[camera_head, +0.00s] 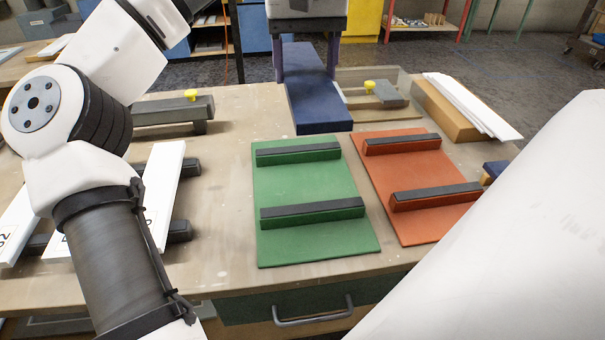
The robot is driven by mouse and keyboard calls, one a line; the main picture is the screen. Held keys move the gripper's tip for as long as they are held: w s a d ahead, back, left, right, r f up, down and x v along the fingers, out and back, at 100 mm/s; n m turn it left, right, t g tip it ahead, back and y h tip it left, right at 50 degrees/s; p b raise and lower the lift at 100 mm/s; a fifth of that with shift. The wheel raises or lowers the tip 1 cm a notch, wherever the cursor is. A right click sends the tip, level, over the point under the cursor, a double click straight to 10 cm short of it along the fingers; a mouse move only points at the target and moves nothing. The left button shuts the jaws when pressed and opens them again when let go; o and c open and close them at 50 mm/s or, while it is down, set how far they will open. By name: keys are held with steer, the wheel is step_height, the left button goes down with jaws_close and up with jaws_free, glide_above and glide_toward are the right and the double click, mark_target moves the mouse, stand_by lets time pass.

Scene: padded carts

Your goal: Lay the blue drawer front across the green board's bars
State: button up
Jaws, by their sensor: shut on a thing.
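The blue drawer front (318,108) is a long dark-blue panel at the top middle, held in the air with its near end just beyond the green board. My gripper (305,68) is shut on it, with one finger at each long side. The green board (285,182) lies flat on the table, nearer than the panel. It carries two parallel dark bars, a far one (298,152) and a near one (312,212). Both bars are bare. The panel's far end is partly hidden by my gripper.
A red board (378,182) with two bare dark bars lies right of the green one. White panels (160,190) rest on dark bars at left. A wooden block with white strips (470,105) and a shallow tray (400,78) stand behind. A white part of mine covers the lower right.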

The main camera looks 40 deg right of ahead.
step_height(320, 180, down, 20)
steer(key=shift+r+b, duration=0.1)
steer(key=shift+b, duration=0.7)
steer(key=shift+f, duration=0.25)
steer(key=o, duration=1.2)
step_height(320, 180, up, 12)
steer(key=shift+r+p, duration=0.2)
steer(key=shift+p, duration=0.1)
